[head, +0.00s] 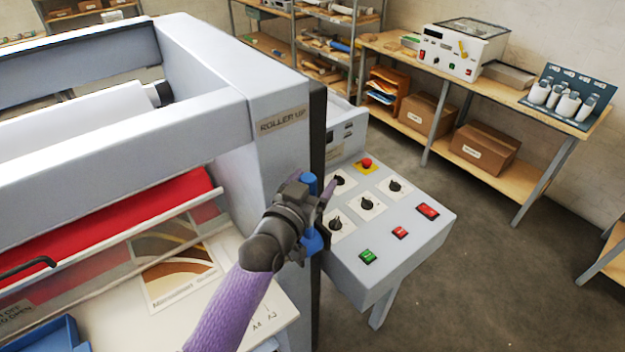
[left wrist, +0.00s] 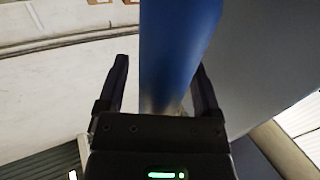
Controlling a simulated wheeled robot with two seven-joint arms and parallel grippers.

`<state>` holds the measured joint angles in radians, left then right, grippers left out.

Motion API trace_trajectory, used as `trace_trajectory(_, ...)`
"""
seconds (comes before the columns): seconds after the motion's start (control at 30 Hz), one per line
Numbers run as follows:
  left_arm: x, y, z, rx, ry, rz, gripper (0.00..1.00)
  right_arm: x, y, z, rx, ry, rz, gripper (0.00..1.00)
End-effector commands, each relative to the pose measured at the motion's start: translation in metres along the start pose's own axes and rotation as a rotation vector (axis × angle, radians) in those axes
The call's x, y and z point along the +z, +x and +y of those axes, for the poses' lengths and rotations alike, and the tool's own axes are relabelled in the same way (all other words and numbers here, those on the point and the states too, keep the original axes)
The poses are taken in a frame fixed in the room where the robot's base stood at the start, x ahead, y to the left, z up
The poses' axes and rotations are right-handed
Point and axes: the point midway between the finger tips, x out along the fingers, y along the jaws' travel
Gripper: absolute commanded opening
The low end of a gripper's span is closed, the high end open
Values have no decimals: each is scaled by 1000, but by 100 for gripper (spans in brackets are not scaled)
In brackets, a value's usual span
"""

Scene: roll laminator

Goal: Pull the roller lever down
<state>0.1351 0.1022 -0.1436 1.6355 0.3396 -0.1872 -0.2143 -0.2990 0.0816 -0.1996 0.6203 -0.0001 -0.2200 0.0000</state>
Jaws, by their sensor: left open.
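The laminator (head: 275,80) is a large grey machine with a "ROLLER UP" label (head: 284,120) on its right side post. The blue roller lever (head: 312,240) is at that post, below the label; its middle is hidden behind my left gripper (head: 318,203), with blue showing above and below it. In the left wrist view the blue lever (left wrist: 178,50) runs between the two dark fingers of the left gripper (left wrist: 162,80). The fingers are open, one on each side of it. I cannot tell whether either finger touches it. My right gripper is not in view.
A grey control panel (head: 410,245) with black knobs and red and green buttons stands right of the post, close to my gripper. A printed sheet (head: 170,270) lies by the red roller (head: 120,220). A shelf table (head: 525,185) stands along the back wall, with open floor before it.

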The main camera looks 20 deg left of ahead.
Motion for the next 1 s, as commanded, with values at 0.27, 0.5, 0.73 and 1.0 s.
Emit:
trace_trajectory(0.27,0,2,0,0,0,0,81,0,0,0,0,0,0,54)
trace_trajectory(0.5,0,2,0,0,0,0,30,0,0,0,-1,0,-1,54)
trace_trajectory(0.73,0,2,0,0,0,0,0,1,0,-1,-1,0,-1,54)
trace_trajectory(1.0,0,2,0,0,1,0,0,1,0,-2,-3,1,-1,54)
